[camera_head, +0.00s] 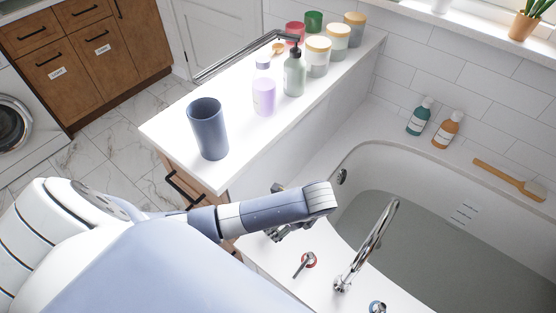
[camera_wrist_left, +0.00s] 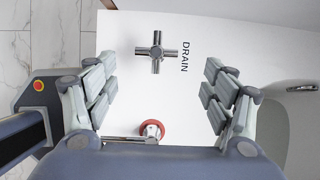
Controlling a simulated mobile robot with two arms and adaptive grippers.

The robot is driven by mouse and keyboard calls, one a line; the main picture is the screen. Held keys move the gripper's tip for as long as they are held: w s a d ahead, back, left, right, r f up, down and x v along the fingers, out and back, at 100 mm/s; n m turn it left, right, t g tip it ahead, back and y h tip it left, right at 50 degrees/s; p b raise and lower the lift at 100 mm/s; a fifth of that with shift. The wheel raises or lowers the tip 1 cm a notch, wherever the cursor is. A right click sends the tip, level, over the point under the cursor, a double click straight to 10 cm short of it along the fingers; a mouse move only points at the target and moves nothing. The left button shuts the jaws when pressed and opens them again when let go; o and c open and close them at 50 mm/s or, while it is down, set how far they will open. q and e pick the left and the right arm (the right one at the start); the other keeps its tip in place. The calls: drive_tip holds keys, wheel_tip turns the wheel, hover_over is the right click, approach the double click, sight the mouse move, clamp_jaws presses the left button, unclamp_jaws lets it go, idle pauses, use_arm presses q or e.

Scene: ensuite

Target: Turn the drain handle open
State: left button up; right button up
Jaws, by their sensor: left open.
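The drain handle (camera_wrist_left: 157,52) is a chrome cross on the white tub ledge, beside the printed word DRAIN (camera_wrist_left: 185,57). In the left wrist view it lies ahead, in line with the space between the fingers, with no visible contact. My left gripper (camera_wrist_left: 160,70) is open, with one finger on each side of the picture and nothing between them. In the head view my left gripper (camera_head: 284,214) is over the tub ledge, left of the faucet. The arm and gripper largely hide the drain handle there. My right gripper is not in view.
A red-ringed tap lever (camera_head: 307,260) sits close to the gripper and also shows in the wrist view (camera_wrist_left: 152,130). A curved chrome faucet (camera_head: 372,245) and a blue-ringed tap (camera_head: 377,306) stand farther right. A blue cup (camera_head: 208,130) stands on the counter above the arm.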

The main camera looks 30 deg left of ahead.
use_arm(q)
drive_tip(key=x, duration=0.6)
drive_tip(key=shift+s+a+f+b, duration=0.1)
drive_tip(key=shift+s+a+b, duration=0.05)
drive_tip(key=shift+s+b, duration=0.25)
drive_tip(key=x, duration=0.3)
drive_tip(key=shift+f, duration=0.15)
drive_tip(key=shift+w, duration=0.1)
drive_tip(key=c, duration=1.1)
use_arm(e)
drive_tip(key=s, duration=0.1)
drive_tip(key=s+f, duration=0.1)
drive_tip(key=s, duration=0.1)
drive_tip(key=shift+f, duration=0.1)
